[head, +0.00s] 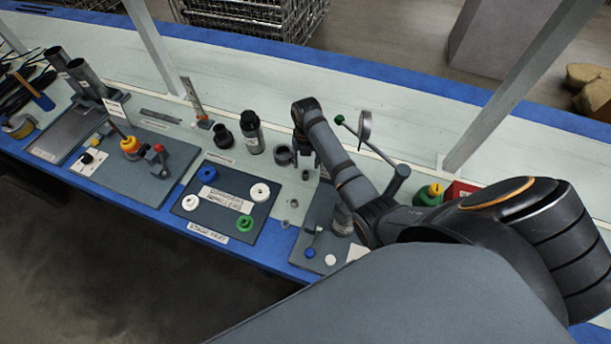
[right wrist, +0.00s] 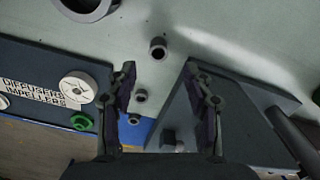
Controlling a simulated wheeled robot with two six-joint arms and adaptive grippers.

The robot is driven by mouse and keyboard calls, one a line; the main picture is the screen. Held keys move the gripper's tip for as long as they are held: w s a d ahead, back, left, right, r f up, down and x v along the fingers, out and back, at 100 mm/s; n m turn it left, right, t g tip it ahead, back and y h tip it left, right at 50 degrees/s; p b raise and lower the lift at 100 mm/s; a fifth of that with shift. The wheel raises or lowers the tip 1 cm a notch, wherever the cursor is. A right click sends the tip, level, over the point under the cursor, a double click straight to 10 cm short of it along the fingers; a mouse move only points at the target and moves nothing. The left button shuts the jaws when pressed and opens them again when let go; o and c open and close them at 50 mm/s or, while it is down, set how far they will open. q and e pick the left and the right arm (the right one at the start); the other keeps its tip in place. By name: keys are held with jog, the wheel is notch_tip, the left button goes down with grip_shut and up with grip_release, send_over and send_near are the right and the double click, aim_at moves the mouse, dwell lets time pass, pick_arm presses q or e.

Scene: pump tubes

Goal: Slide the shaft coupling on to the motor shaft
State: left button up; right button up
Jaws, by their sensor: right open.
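My right gripper (head: 312,163) is open and points down over the bench; in the right wrist view its two fingers (right wrist: 160,72) are apart with nothing between them. A small dark ring (head: 306,175), which may be the shaft coupling, stands on the bench close to the fingertips. In the right wrist view this ring (right wrist: 158,47) lies just beyond the gap between the fingertips. A black cylinder (head: 251,132) stands upright left of the gripper; I cannot tell if it is the motor, and I make out no shaft for certain. My left gripper is not in view.
A larger dark ring (head: 283,155) is close left of the gripper. Smaller grey rings (head: 293,203) lie nearer the front edge. A dark mat (head: 212,212) with impellers lies left. A plate with a lever press (head: 320,222) is beside my right arm.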

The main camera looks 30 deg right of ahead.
aim_at(306, 172)
jog(key=f, duration=0.7)
jog(key=shift+w+f+b, duration=0.2)
jog(key=shift+b, duration=0.15)
grip_shut()
